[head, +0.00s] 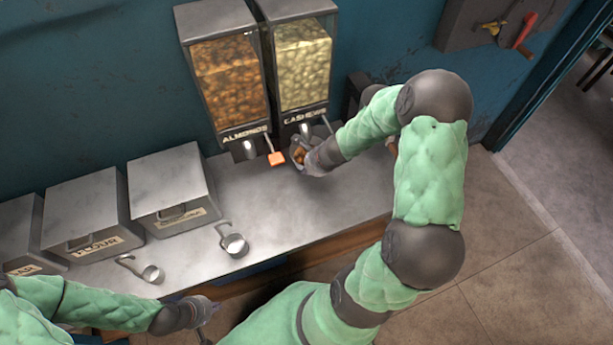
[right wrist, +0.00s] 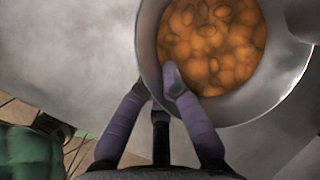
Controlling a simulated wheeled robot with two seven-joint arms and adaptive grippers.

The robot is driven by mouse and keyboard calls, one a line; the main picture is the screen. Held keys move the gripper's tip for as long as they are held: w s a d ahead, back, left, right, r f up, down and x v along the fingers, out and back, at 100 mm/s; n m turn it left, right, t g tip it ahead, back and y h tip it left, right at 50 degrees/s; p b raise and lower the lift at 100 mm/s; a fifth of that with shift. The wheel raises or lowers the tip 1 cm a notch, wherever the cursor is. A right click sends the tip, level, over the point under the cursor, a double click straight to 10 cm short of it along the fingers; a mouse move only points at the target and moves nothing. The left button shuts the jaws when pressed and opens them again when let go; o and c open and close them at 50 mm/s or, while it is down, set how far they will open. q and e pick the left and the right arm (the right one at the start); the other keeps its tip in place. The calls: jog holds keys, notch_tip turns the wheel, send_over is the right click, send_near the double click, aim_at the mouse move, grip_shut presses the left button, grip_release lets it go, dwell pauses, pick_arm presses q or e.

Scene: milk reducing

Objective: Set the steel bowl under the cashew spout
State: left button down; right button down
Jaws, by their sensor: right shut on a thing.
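The steel bowl (head: 294,151) is beneath the cashew dispenser (head: 303,62), close to its spout (head: 305,129). It holds orange-brown nuts, seen clearly in the right wrist view, where the bowl's rim (right wrist: 149,48) is large. My right gripper (head: 308,157) is shut on the bowl at its near right side; one finger (right wrist: 174,80) reaches over the rim. I cannot tell whether the bowl touches the counter. My left gripper (head: 208,310) is low in the head view, away from the bowl; its finger opening is unclear.
The almond dispenser (head: 229,82) stands left of the cashew one, with an orange-tipped lever (head: 276,158). Metal bins, one marked flour (head: 92,215), line the left wall. Two measuring cups (head: 235,244) (head: 151,273) lie on the counter (head: 265,205). The counter's middle is clear.

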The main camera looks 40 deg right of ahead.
jog(key=shift+w+f+b, duration=0.2)
jog(key=shift+f+b, duration=2.45)
jog(key=shift+f, duration=0.75)
jog(key=shift+w+d+f, duration=0.15)
jog(key=shift+w, duration=0.25)
jog(key=shift+f, duration=0.15)
jog(key=c, duration=1.4)
grip_release()
